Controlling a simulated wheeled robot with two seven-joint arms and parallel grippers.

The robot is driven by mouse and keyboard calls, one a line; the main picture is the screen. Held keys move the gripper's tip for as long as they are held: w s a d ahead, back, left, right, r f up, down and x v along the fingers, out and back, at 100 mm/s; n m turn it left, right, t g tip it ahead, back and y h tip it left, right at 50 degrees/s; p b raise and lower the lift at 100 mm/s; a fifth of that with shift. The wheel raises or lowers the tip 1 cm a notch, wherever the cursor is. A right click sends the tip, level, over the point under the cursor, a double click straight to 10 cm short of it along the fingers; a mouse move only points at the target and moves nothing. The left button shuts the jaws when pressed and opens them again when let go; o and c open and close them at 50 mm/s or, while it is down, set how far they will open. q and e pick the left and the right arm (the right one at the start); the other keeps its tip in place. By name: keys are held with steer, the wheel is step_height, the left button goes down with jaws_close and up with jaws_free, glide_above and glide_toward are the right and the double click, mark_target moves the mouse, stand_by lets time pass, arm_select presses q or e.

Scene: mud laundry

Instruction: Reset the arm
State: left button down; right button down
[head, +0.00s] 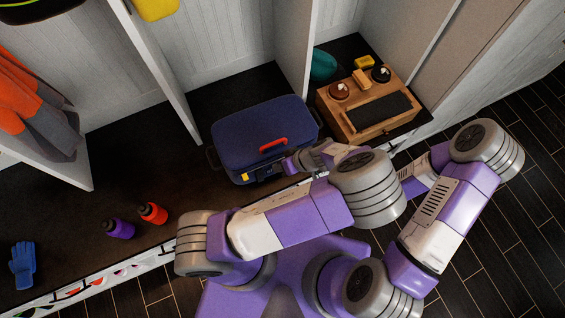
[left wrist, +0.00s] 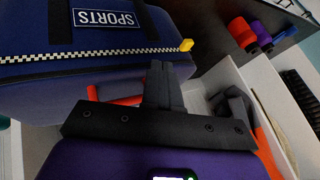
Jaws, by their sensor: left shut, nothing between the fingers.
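My left gripper (head: 288,164) is beside the front right part of a dark blue sports bag (head: 262,130). In the left wrist view its fingers (left wrist: 162,84) are together with nothing between them, and the same bag (left wrist: 85,85) fills the upper left, with a "SPORTS" label and a yellow zipper pull. The fingers overlap the bag's edge in that view; I cannot tell whether they touch it. My left arm (head: 290,220) reaches across the bench's front edge. My right arm (head: 450,205) is bent at the right, and its gripper does not show.
The bag stands on a dark bench (head: 75,225) in an open cubby. A wooden caddy (head: 365,108) with brushes and tins is close at its right. A purple bottle (head: 118,229), a red bottle (head: 153,213) and a blue glove (head: 23,265) lie at left. Dark floor (head: 515,215) is clear at right.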

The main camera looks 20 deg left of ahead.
arm_select(q)
steer(key=shift+d+r, duration=0.4)
steer(key=shift+r, duration=0.1)
steer(key=s+f+m+h, duration=0.6)
steer(key=f+h, duration=0.2)
steer(key=h, duration=0.3)
steer(key=shift+s+d+f+m+t+h, duration=0.2)
steer(key=shift+m+t+h, duration=0.1)
steer(key=shift+t, duration=0.1)
stand_by(0.7)
